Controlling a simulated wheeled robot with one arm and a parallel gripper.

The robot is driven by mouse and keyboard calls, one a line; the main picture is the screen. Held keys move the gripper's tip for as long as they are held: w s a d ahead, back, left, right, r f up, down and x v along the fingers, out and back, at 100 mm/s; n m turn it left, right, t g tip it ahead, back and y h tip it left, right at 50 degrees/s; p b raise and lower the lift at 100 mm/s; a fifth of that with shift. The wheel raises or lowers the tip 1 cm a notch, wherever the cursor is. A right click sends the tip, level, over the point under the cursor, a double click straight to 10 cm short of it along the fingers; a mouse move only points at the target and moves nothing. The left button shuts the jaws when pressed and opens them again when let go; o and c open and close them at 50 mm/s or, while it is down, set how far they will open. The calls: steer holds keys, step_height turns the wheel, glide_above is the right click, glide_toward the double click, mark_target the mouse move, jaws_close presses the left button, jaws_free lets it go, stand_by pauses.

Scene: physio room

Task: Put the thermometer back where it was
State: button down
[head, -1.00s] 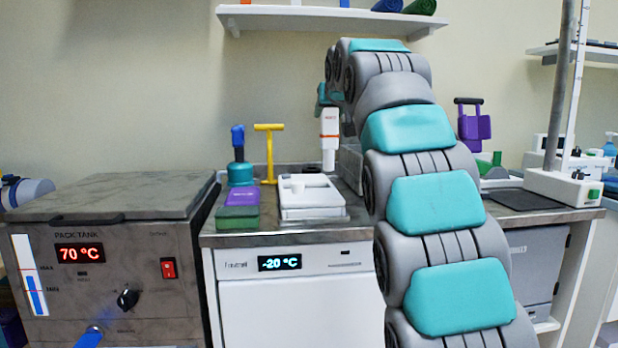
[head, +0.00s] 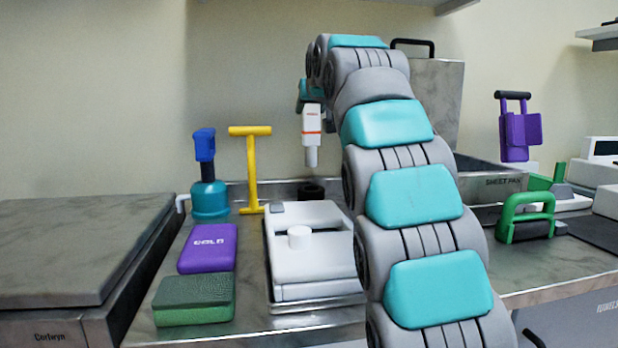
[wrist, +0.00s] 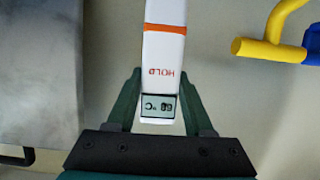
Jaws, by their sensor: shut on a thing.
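The thermometer (head: 311,122) is white with an orange band and hangs upright, its narrower end down. In the wrist view the thermometer (wrist: 164,60) shows the word HOLD and a small grey display, between the two dark green fingers. My gripper (wrist: 160,98) is shut on it. In the head view my gripper is partly hidden behind my arm. A dark round holder-like cup (head: 311,191) stands on the counter below the thermometer, with a visible gap between them in the picture.
A white tray-like unit (head: 310,270) stands in front of the cup. To its left are a yellow T-handled tool (head: 251,170), a blue-teal bottle (head: 209,195), a purple COLD pack (head: 208,248) and a green block (head: 194,299). A metal SHEET PAN bin (head: 490,183) stands right, partly behind my arm.

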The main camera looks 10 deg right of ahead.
mark_target(312, 146)
step_height(312, 146, down, 9)
steer(key=b, duration=0.8)
steer(key=shift+s+f, duration=0.15)
steer(key=shift+f, duration=0.05)
steer(key=shift+r, duration=0.1)
steer(key=shift+c, duration=1.4)
jaws_free()
steer(key=v, duration=1.2)
